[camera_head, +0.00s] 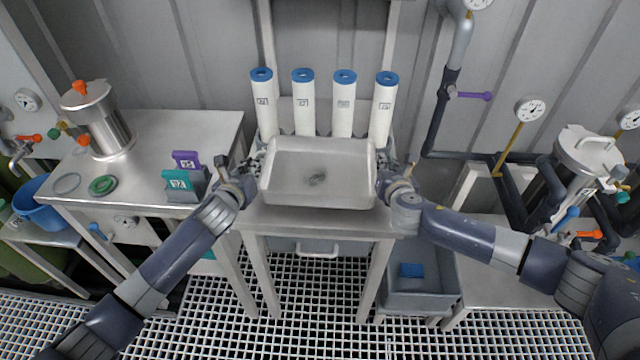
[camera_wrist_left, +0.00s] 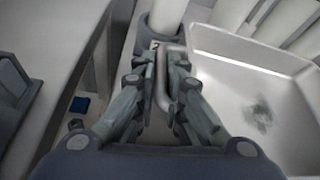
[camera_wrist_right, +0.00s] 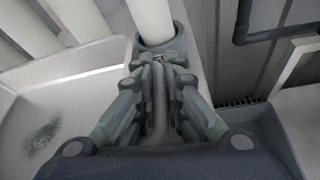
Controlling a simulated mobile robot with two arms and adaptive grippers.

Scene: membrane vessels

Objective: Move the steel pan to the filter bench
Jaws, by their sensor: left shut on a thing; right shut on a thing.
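The steel pan (camera_head: 318,192) is a shallow rectangular tray with a dark smudge on its floor. It is in the middle of the head view, level, over the narrow middle bench (camera_head: 290,219); I cannot tell whether it touches the top. My left gripper (camera_head: 250,172) is shut on the pan's left side. In the left wrist view its fingers (camera_wrist_left: 160,75) close around the handle. My right gripper (camera_head: 388,177) is shut on the pan's right side, and the right wrist view shows its fingers (camera_wrist_right: 158,85) around that handle. Both wrist views show the pan's inside (camera_wrist_left: 255,100), (camera_wrist_right: 60,100).
Several white filter cartridges (camera_head: 303,105) with blue caps stand in a rack behind the pan. A left bench (camera_head: 140,180) holds a steel vessel (camera_head: 106,120), a green ring and two label holders. A grey bin (camera_head: 425,285) sits low right. Pipes and gauges line the right wall.

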